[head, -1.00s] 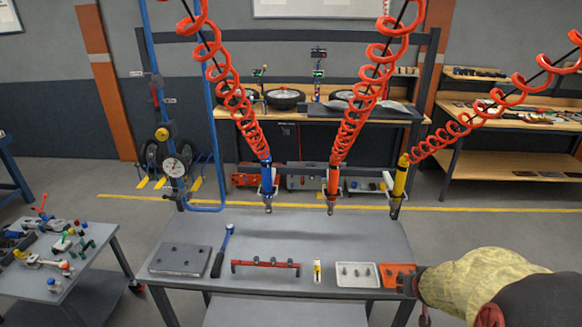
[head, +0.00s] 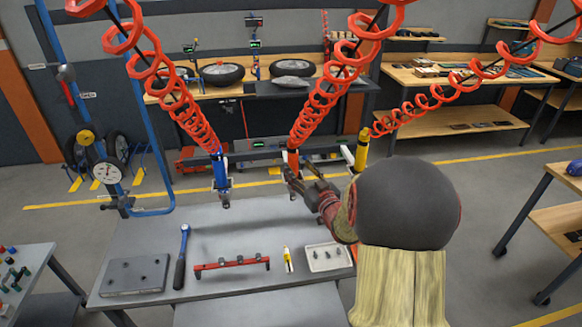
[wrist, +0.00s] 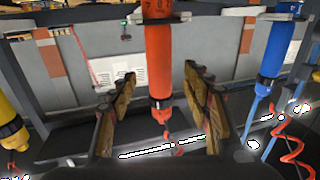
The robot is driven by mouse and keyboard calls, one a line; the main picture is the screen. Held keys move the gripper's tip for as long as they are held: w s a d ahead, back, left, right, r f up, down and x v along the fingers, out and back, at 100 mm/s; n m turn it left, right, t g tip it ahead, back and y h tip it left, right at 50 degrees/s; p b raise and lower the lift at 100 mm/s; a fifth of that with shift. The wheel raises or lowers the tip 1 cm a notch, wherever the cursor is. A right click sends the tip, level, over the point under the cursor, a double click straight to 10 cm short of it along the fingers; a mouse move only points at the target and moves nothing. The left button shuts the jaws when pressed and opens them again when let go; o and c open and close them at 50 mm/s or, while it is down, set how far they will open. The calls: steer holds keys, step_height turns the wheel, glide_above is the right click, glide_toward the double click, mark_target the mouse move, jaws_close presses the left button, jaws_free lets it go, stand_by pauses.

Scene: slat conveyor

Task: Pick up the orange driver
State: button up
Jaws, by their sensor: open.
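The orange driver (head: 293,160) hangs upright from a red coiled hose above the back of the table, in the middle of three drivers. In the wrist view the driver (wrist: 160,60) runs down between the two fingers, with visible gaps on both sides. My gripper (head: 302,170) is open at the driver in the head view, and its fingers partly cover it. In the wrist view my gripper (wrist: 160,76) shows its two worn tan finger pads apart. I cannot tell how deep the driver sits between them.
A blue driver (head: 220,172) hangs to the left and a yellow driver (head: 361,152) to the right, close to my arm. The table (head: 215,228) holds a grey plate (head: 135,276), a wrench (head: 182,256), a red bracket (head: 232,264) and a white tray (head: 345,256).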

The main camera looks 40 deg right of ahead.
mark_target(295, 163)
steer(key=shift+x, duration=2.75)
steer(key=shift+r, duration=0.1)
steer(key=c, duration=0.3)
jaws_close()
steer(key=shift+r, duration=0.1)
